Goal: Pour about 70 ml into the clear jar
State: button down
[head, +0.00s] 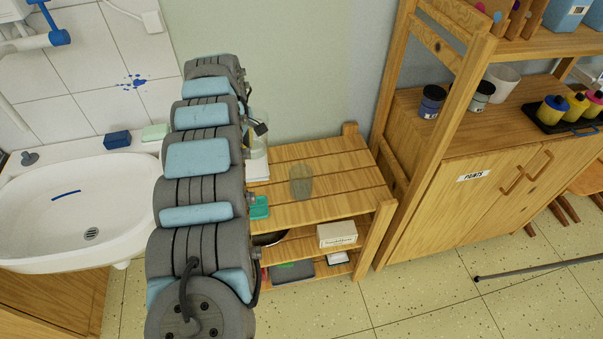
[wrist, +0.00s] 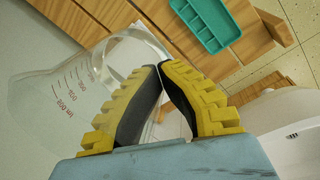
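The clear jar (head: 301,182) stands upright on the wooden shelf unit's top (head: 335,165), to the right of my arm. A clear measuring jug (wrist: 62,92) with red markings fills the left of the wrist view. In the head view the jug (head: 259,120) shows partly behind my arm, at the left of the shelf top. My gripper (wrist: 160,66) has yellow ridged fingers with dark pads. Its tips are close together at the jug's side and look shut on it, though the exact contact is hard to see. Any liquid level in the jug is unclear.
A teal tray (head: 259,208) lies at the shelf's near left edge, and also shows in the wrist view (wrist: 207,22). A white sink (head: 60,225) is at left. A tall wooden cabinet (head: 460,205) with paint containers stands at right. The shelf top around the jar is clear.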

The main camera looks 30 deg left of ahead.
jog(key=shift+a+f, duration=0.15)
jog(key=shift+f, duration=0.25)
jog(key=shift+a+f+b, duration=0.35)
jog(key=shift+b, duration=0.3)
jog(key=shift+s+f+n, duration=0.1)
jog(key=shift+f+n, duration=0.15)
jog(key=shift+n, duration=0.05)
